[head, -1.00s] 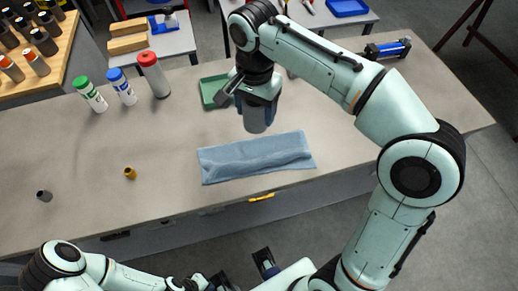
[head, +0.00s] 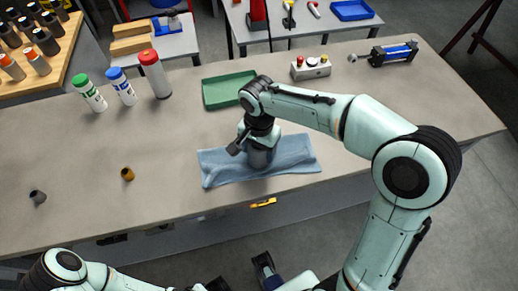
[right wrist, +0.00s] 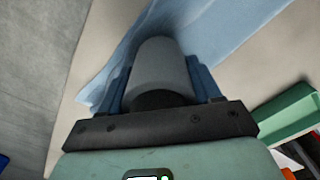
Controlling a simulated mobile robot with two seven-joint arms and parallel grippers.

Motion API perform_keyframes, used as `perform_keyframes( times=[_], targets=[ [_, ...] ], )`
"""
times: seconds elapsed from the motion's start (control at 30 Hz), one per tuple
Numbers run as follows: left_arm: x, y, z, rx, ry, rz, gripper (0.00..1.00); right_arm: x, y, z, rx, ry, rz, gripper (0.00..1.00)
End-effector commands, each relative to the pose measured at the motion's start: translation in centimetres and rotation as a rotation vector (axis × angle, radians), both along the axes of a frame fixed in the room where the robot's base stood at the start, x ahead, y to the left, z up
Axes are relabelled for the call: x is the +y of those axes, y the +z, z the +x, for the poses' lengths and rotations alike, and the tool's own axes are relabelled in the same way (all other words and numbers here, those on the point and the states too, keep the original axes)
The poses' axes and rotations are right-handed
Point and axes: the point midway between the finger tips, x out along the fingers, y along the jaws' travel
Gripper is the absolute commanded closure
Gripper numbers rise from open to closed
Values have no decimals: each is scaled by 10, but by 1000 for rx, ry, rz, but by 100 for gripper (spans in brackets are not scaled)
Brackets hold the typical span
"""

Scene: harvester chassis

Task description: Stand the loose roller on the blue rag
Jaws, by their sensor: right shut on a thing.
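The loose roller, a plain grey cylinder, is in my right gripper (head: 259,152) at the blue rag (head: 220,171). In the right wrist view the roller (right wrist: 158,66) sits between the two blue fingers, which are shut on it. It looks upright, with its lower end at the rag's middle; I cannot tell whether it touches the cloth. The rag (right wrist: 215,35) lies flat and slightly creased near the front edge of the bench. My left arm shows at the bottom of the head view, with its gripper partly cut off by the frame edge.
A green tray (head: 212,105) lies behind the rag. A button box (head: 312,67) and a blue cylinder unit (head: 394,53) stand at the back right.

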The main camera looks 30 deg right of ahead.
Motion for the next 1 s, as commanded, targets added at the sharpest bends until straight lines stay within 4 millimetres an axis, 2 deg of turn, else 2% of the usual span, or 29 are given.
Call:
perform_keyframes(
  times=[0.27, 0.77, 0.8, 0.87, 1.0],
  targets=[
    [0, 0, 0, -1, 0, 0, 100, 0, 0, 0, -2, 0, 0, 89],
    [0, -6, 3, -12, 3, 1, 100, 0, -12, 0, 0, 1, 0, 89],
    [0, -6, 3, -12, 3, 1, 100, 0, -13, 0, 2, 1, 0, 30],
    [0, -6, 3, -12, 3, 1, 100, 0, -14, -1, 4, 1, 0, 11],
    [0, -6, 3, -12, 3, 1, 100, 0, -14, -1, 4, 0, 0, 11]
  ],
)
